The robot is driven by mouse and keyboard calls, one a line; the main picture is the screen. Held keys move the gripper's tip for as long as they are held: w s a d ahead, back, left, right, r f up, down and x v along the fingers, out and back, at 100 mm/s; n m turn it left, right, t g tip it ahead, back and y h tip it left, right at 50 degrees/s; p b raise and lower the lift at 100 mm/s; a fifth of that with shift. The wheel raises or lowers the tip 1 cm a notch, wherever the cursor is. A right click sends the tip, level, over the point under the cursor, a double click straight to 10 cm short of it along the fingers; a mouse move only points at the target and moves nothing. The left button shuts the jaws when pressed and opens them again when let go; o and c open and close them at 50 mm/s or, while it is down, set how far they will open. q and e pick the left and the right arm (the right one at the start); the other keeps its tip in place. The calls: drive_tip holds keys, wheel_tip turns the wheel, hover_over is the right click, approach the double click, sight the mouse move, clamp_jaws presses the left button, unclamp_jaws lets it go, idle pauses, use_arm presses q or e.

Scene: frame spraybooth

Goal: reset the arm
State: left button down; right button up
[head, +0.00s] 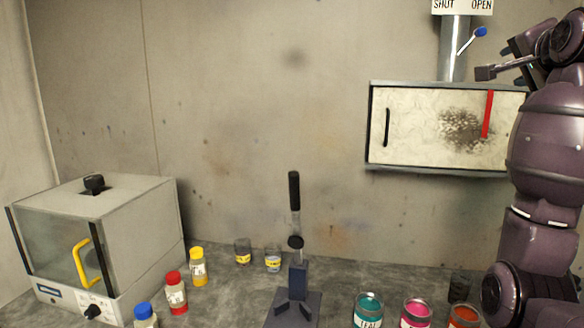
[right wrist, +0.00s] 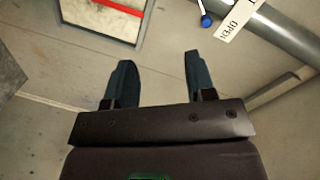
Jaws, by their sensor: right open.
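My right arm rises along the right edge in the head view, and its gripper (head: 496,62) is high up in front of the wall, beside the duct. In the right wrist view the two dark fingers of this gripper (right wrist: 158,64) stand apart with nothing between them. A blue-knobbed lever (head: 472,40) on the grey duct (head: 453,62) is left of the gripper. Its blue knob also shows in the right wrist view (right wrist: 206,20), beyond the fingers and apart from them. My left gripper is out of view.
A wall cabinet (head: 420,124) with a red strip hangs below the gripper. On the bench stand a black-handled press (head: 296,268), open paint tins (head: 368,308), capped bottles (head: 176,293), small jars (head: 243,251) and a glass-fronted oven (head: 140,225). The wall's middle is clear.

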drive_tip(key=s+a+f+n+g, duration=0.2)
drive_tip(key=f+n, duration=0.1)
drive_tip(key=f, duration=1)
drive_tip(key=s+a+f+n+g+y, duration=0.1)
drive_tip(key=s+f+n+g, duration=0.15)
drive_tip(key=f, duration=1.05)
drive_tip(key=s+a+f+n+g, duration=0.2)
drive_tip(key=f+n, duration=0.1)
drive_tip(key=f, duration=1)
drive_tip(key=s+a+f+n+g+y, duration=0.1)
drive_tip(key=s+a+f+n+g, duration=0.25)
drive_tip(key=s+f, duration=1.05)
drive_tip(key=s+a+f+n+g, duration=0.1)
drive_tip(key=s+a+f, duration=0.15)
drive_tip(key=s, duration=0.35)
drive_tip(key=s+a+f+n+g+y, duration=0.1)
drive_tip(key=s+f, duration=0.2)
drive_tip(key=s, duration=0.2)
drive_tip(key=s+a+f+n+g, duration=0.1)
drive_tip(key=s+a+f, duration=0.15)
drive_tip(key=s, duration=0.35)
drive_tip(key=w+f+n+t+y, duration=0.1)
drive_tip(key=w+f+t, duration=0.6)
drive_tip(key=f, duration=0.4)
drive_tip(key=shift+w+t, duration=0.2)
drive_tip(key=shift+t, duration=0.6)
